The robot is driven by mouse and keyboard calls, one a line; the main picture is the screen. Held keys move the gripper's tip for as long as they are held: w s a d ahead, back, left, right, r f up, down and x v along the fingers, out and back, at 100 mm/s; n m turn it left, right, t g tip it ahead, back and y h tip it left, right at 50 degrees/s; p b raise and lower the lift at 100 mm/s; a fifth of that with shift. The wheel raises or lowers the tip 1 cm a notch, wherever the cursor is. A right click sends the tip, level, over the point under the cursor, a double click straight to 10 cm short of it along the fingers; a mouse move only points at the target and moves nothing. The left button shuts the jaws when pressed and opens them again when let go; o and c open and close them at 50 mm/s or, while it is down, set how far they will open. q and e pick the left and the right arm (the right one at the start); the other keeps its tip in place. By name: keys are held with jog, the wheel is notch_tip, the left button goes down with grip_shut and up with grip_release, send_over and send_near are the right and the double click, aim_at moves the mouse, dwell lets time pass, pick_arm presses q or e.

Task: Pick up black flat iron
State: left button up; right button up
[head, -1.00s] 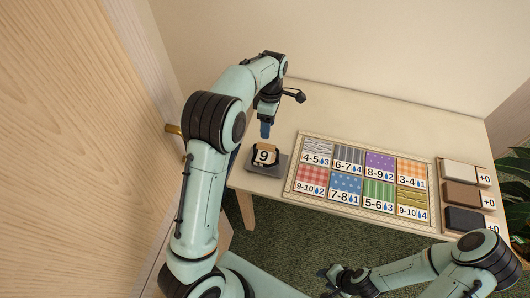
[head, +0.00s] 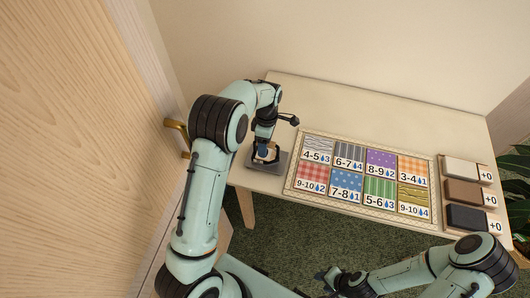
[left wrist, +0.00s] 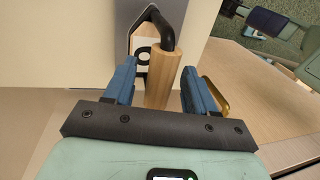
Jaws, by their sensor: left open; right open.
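The flat iron (head: 263,154) stands on a dark grey rest (head: 281,163) at the table's left end. Most of the iron's body is hidden. My left gripper (head: 264,142) is over the iron. In the left wrist view its blue fingers (left wrist: 160,82) are open, one on each side of the handle, with gaps visible. My right gripper (head: 334,281) is open and empty, low in front of the table.
A mat (head: 291,178) with several patterned, numbered fabric swatches lies on the table (head: 380,112). White (head: 461,169), brown (head: 462,192) and black (head: 466,217) blocks lie at the right end. A wooden door (head: 75,150) with a brass handle (head: 176,128) is close on the left.

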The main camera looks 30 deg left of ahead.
pick_arm(q)
grip_shut()
jog(key=shift+r, duration=0.1)
